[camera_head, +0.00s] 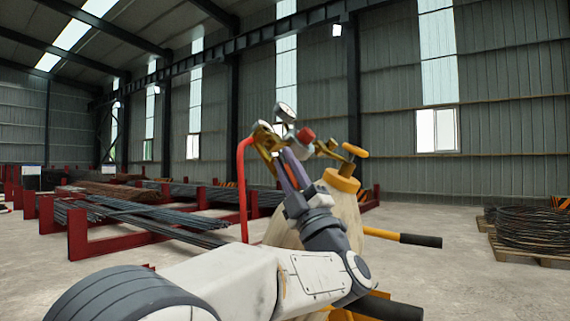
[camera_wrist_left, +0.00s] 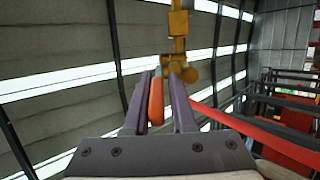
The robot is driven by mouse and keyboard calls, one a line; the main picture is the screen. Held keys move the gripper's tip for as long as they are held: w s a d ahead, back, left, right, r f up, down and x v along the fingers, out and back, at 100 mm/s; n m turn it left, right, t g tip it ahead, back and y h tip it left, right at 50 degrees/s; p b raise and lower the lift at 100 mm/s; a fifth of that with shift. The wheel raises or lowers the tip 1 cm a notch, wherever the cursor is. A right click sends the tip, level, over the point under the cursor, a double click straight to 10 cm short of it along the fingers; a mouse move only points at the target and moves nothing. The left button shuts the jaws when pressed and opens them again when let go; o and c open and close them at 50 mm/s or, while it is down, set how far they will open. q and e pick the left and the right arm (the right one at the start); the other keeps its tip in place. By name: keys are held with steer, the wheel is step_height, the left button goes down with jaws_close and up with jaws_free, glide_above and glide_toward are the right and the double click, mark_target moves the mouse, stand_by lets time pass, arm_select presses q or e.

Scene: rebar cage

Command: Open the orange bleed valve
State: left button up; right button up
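The orange bleed valve lever (camera_wrist_left: 156,100) shows in the left wrist view as a slim upright piece between my two purple fingers. In the head view my left gripper (camera_head: 284,162) reaches up to the brass fittings (camera_head: 265,139) below a round gauge (camera_head: 285,112). My right gripper is not in view.
A pale cylinder (camera_head: 285,229) with a yellow collar and valve (camera_head: 349,158) stands just behind my left arm. A red knob (camera_head: 306,135) is beside the gripper, and a red hose (camera_head: 242,190) hangs left. Rebar racks (camera_head: 78,236) stand left; wire coils (camera_head: 533,228) lie right.

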mark_target(297, 186)
arm_select(q)
steer(key=b+v, duration=0.1)
steer(key=v, duration=0.9)
steer(key=shift+c, duration=0.3)
